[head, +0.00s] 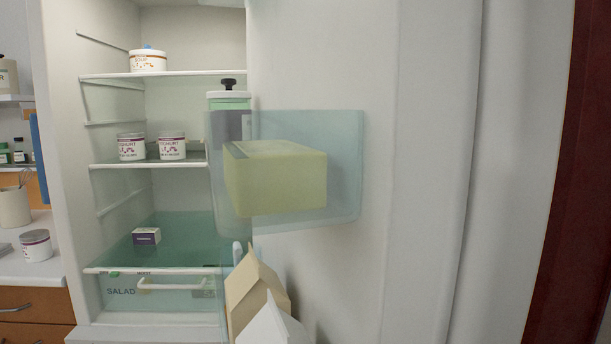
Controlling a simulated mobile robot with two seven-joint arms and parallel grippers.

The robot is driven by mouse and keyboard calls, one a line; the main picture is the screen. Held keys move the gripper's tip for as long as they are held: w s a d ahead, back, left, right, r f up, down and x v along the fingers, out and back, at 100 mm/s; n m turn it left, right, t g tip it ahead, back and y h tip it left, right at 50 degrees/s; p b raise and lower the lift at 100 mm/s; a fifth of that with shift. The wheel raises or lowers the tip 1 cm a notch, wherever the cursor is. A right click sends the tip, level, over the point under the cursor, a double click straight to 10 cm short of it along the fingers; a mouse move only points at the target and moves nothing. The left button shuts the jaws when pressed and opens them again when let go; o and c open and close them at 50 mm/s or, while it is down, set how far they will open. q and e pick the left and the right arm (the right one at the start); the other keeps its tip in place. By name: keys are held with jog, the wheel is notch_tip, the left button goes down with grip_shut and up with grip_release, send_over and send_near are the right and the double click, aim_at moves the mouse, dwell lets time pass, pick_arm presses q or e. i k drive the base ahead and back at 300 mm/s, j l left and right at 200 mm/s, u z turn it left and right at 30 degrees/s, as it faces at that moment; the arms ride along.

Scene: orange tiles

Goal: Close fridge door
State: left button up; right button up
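The fridge (110,200) stands open on the left, with its shelves and salad drawer in plain sight. The fridge door (430,170) is swung open and fills the middle and right of the head view, its inner side toward me. A clear door bin (345,135) on it holds a yellow-green box (285,185). Cartons (255,285) stand low on the door side. The door's handle does not show. Neither of my grippers is in view.
Inside the fridge are a white tub (148,60), two yoghurt pots (131,147) and a small dark box (146,236). A counter (30,275) with jars is at the far left. A dark red panel (570,190) stands at the right edge.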

aim_at(438, 124)
jog(key=l+u, duration=1.25)
jog(key=l, duration=0.45)
